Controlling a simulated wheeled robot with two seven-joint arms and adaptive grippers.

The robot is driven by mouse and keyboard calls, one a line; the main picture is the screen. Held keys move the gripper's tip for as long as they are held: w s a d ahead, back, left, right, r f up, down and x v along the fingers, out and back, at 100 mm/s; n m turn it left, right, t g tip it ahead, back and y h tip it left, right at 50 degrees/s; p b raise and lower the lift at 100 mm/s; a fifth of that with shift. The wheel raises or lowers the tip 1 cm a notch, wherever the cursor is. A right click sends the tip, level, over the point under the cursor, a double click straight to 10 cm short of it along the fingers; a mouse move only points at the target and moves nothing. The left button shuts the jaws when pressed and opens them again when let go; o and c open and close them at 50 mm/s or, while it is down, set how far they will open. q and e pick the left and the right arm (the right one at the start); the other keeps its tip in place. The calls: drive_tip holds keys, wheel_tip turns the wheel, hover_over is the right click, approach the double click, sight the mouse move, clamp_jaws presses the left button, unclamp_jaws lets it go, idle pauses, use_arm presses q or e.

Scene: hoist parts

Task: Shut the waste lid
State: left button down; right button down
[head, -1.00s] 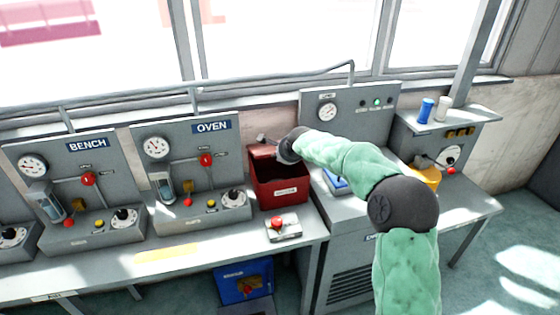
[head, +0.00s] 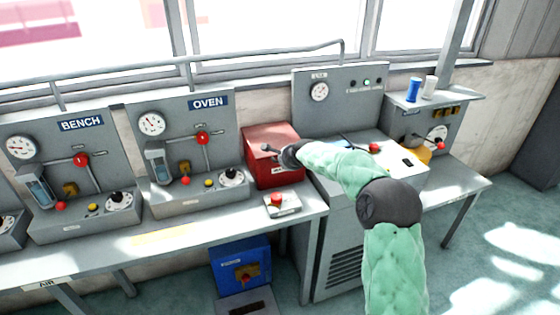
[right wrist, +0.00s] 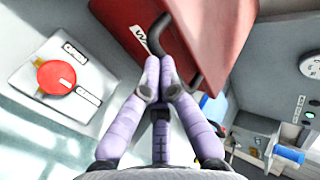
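The red waste bin (head: 276,177) stands at the back of the bench, right of the OVEN panel. Its red lid (head: 272,136) lies down over the top, and the bin's inside is hidden. My right gripper (head: 268,148) is at the bin's front, by the lid's front edge. In the right wrist view its purple fingers (right wrist: 160,75) are together, with their tips in front of the black curved handle (right wrist: 190,75) on the red lid (right wrist: 215,35). I see no grip around the handle. My left gripper is in neither view.
A small box with a red button (head: 277,200) sits in front of the bin and shows large in the right wrist view (right wrist: 58,78). The OVEN panel (head: 190,130) is left, a grey cabinet (head: 325,115) right. The bench front is mostly clear.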

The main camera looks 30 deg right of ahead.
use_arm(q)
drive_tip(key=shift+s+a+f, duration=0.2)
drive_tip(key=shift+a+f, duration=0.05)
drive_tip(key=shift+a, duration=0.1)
use_arm(e)
drive_tip(key=shift+s+a+f, duration=0.15)
drive_tip(key=shift+s+f, duration=0.05)
drive_tip(key=shift+f, duration=0.5)
drive_tip(key=shift+s+a+f, duration=0.1)
drive_tip(key=shift+s+f, duration=0.1)
drive_tip(key=shift+f, duration=0.5)
drive_tip(key=c, duration=1.1)
unclamp_jaws()
drive_tip(key=shift+s+r, duration=0.1)
drive_tip(key=shift+c, duration=0.2)
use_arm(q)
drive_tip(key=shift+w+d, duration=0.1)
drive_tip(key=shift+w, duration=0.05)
use_arm(e)
drive_tip(key=shift+w+d+f, duration=0.1)
drive_tip(key=shift+w+f, duration=0.15)
drive_tip(key=shift+w, duration=0.1)
drive_tip(key=shift+s+r, duration=0.1)
drive_tip(key=r+v, duration=0.1)
drive_tip(key=v, duration=1.1)
drive_tip(key=shift+w+d, duration=0.2)
drive_tip(key=shift+w, duration=0.05)
drive_tip(key=shift+r, duration=0.15)
